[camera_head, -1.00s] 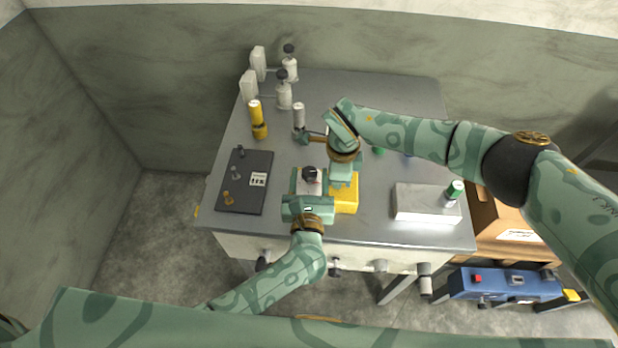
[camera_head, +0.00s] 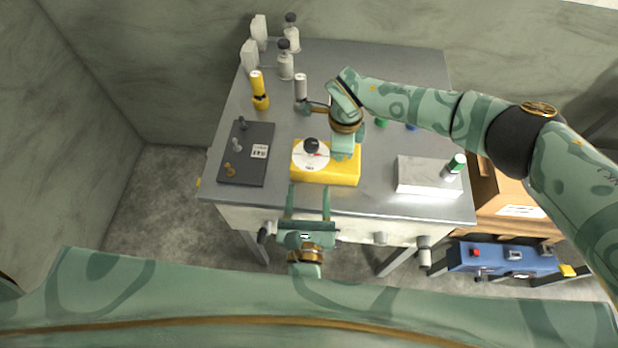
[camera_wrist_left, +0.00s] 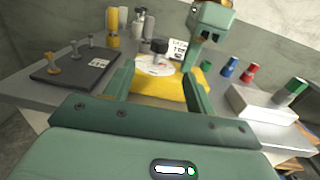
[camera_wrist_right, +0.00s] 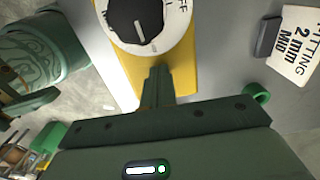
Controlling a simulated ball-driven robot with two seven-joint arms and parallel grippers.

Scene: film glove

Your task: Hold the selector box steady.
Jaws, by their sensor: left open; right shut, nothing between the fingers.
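The selector box is a yellow block (camera_head: 345,178) near the table's front edge, with a white dial (camera_head: 300,161) and black knob (camera_head: 311,145) on top. In the right wrist view the box (camera_wrist_right: 123,78) shows its knob (camera_wrist_right: 138,20) and part of the word OFF. My right gripper (camera_head: 342,157) is shut and empty, pointing down at the right part of the box top; I cannot tell whether its tips touch. My left gripper (camera_head: 309,190) is open and empty in front of the box, at the table edge. In the left wrist view the box (camera_wrist_left: 178,92) lies beyond its fingers.
A dark board (camera_head: 246,170) with several small pegs lies left of the box. A yellow cylinder (camera_head: 258,88) and white bottles stand farther back. A pale block (camera_head: 421,178) with a green-topped cylinder (camera_head: 454,166) is on the right.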

